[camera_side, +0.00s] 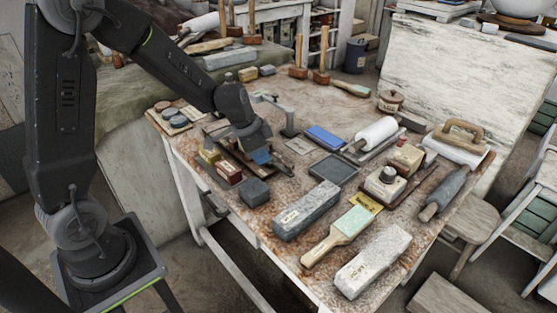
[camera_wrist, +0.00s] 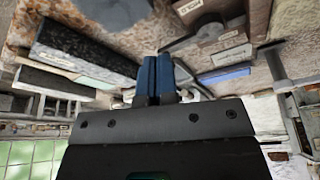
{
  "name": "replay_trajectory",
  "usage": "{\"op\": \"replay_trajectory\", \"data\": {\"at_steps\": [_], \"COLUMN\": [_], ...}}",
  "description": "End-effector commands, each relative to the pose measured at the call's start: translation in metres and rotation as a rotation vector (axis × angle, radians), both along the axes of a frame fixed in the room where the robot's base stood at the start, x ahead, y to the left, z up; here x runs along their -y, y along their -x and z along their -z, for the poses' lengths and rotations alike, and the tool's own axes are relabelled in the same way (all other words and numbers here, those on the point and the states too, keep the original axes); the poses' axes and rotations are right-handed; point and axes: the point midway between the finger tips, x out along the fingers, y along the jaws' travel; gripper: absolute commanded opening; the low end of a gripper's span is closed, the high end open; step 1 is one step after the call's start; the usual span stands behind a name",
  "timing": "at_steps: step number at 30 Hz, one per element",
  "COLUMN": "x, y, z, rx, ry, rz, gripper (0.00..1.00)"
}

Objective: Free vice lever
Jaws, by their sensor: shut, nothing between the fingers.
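My gripper (camera_side: 261,157) is low over the left part of the bench, its blue fingers together with nothing between them. The closed fingers also show in the wrist view (camera_wrist: 155,76). A dark, narrow tool (camera_side: 236,163) lies beside and partly behind the gripper. In the wrist view a dark bar (camera_wrist: 193,40) reaches close to the fingertips; I cannot tell whether they touch it. I cannot clearly make out a vice or its lever; the arm and gripper hide part of this area. A grey upright with a side arm (camera_side: 288,118) stands just behind the gripper.
Small labelled blocks (camera_side: 229,171) and a dark cube (camera_side: 255,191) sit close in front and left. A long grey stone (camera_side: 307,210), a blue stone (camera_side: 325,137) and a dark square tray (camera_side: 333,170) lie to the right. The bench (camera_side: 215,195) is crowded, with small gaps.

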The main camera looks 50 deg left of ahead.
Motion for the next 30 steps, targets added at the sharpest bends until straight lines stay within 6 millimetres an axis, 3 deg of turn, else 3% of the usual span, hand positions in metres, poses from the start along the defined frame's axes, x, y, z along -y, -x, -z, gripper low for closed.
{"op": "replay_trajectory", "data": {"at_steps": [4, 12, 30], "x": [0.004, 0.017, 0.019], "y": [-0.008, -0.039, -0.044], "z": [0.028, 0.029, 0.029], "rx": [-0.004, 0.0, 0.0], "ry": [0.0, -0.001, -0.001], "rz": [0.002, 0.002, -0.016], "gripper": [0.0, 0.0, 0.0]}}
